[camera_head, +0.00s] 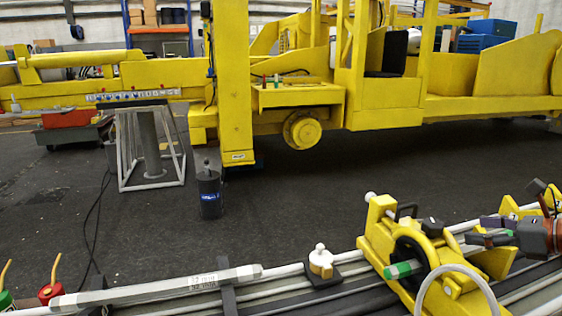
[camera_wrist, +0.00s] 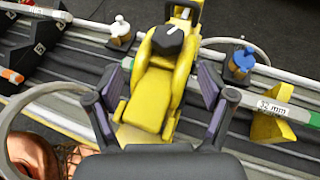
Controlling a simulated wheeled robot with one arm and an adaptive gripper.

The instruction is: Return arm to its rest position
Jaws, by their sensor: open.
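My gripper (camera_head: 484,231) is at the right of the head view, above the boom rails and beside a yellow clamp (camera_head: 378,235). In the wrist view my gripper (camera_wrist: 162,72) has its two purple-grey fingers spread apart. A yellow bracket (camera_wrist: 147,97) with a black knob (camera_wrist: 168,40) shows between the fingers, and nothing looks gripped. I cannot tell how far below the fingers the bracket lies. Part of my orange-brown arm (camera_head: 551,237) shows at the right edge of the head view.
Grey rails (camera_wrist: 60,75) run under the gripper. A marked rod (camera_head: 160,288), a white-knobbed fitting (camera_head: 321,262) and a blue-topped fitting (camera_wrist: 240,65) lie along them. A pale hose (camera_head: 455,270) arcs near the clamp. Dark floor (camera_head: 290,195) separates them from a large yellow machine (camera_head: 400,105).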

